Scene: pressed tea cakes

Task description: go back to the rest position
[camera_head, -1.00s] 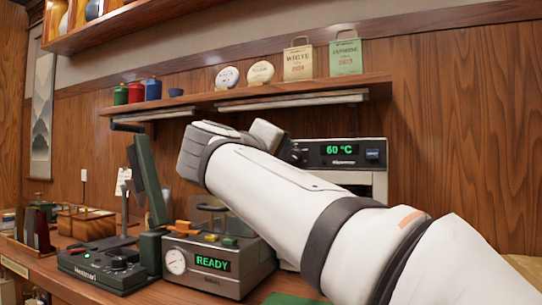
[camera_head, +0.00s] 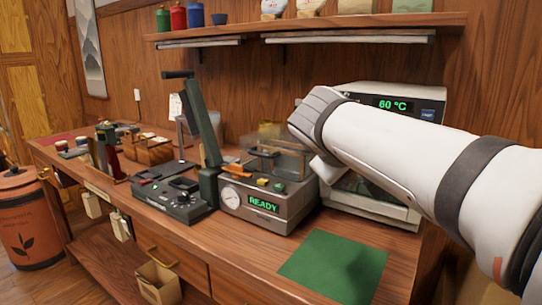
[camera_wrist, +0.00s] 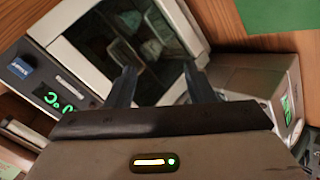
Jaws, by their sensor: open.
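My gripper (camera_wrist: 165,85) shows in the wrist view with its two dark fingers apart and nothing between them. In the head view my white arm reaches in from the right, and its end is in front of the oven-like unit (camera_head: 420,95) reading 60 °C. The fingers are hidden there. In the wrist view that unit's glass door (camera_wrist: 85,40) is beyond the fingers, with pale shapes behind the glass. The steamer-like machine (camera_head: 265,222) reading READY stands just left of my arm.
A green mat (camera_head: 335,265) lies clear on the counter in front. A dark press with a raised lever (camera_head: 205,120) stands left of the READY machine. A shelf (camera_head: 320,28) with jars runs above. An orange-brown bin (camera_head: 28,225) stands on the floor at left.

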